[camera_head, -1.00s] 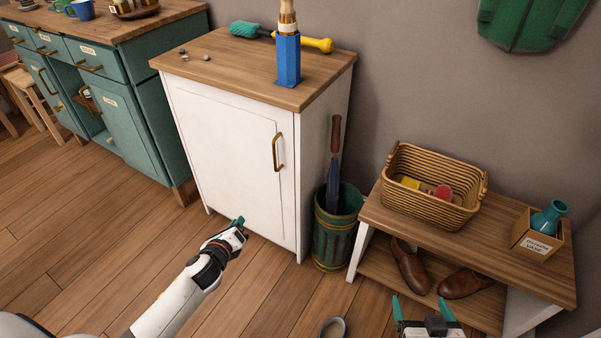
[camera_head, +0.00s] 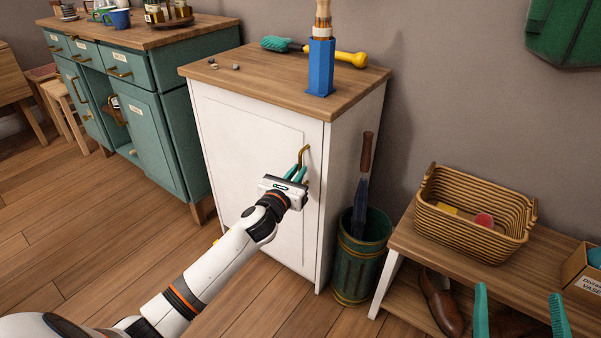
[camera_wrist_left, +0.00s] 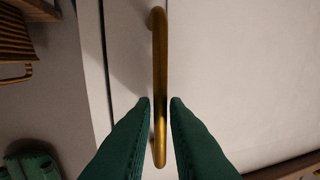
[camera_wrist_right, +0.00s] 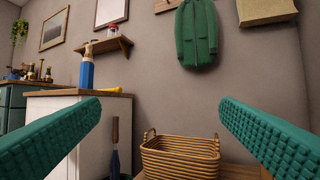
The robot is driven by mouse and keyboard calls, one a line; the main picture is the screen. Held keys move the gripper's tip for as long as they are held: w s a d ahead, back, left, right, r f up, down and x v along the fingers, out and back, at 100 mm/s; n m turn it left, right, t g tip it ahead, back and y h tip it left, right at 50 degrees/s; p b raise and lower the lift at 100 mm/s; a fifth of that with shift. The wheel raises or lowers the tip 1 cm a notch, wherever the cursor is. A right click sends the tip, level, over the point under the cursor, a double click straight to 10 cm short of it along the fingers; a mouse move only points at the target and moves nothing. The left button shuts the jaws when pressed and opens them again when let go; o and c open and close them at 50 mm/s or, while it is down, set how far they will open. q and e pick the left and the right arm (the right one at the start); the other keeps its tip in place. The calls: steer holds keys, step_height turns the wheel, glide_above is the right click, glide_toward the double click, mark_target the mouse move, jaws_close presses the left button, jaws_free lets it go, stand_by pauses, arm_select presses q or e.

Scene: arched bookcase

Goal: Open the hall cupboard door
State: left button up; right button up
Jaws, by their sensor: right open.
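The hall cupboard (camera_head: 250,140) is white with a wooden top, and its door is closed. A vertical brass handle (camera_head: 304,153) sits near the door's right edge; it also shows in the left wrist view (camera_wrist_left: 160,60). My left gripper (camera_head: 298,172) is at the handle, its fingers close on either side of the bar. In the left wrist view the narrowed green fingertips (camera_wrist_left: 160,105) have the handle between them. My right gripper (camera_head: 520,308) is open and empty in front of the low bench, with its fingers wide apart in the right wrist view (camera_wrist_right: 160,115).
A green bin (camera_head: 360,258) with an umbrella stands right beside the cupboard. A bench (camera_head: 440,245) with a wicker basket (camera_head: 470,235) is further right. A teal cabinet (camera_head: 150,120) stands left. A blue holder (camera_head: 320,68) is on the cupboard top. Floor in front is mostly clear.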

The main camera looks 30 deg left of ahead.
arm_select(q)
steer(key=shift+w, duration=1.05)
arm_select(e)
steer(key=shift+s+r+t+y, duration=0.35)
steer(key=shift+r+t, duration=0.25)
steer(key=shift+r, duration=0.3)
arm_select(q)
jaws_close()
steer(key=shift+s, duration=0.1)
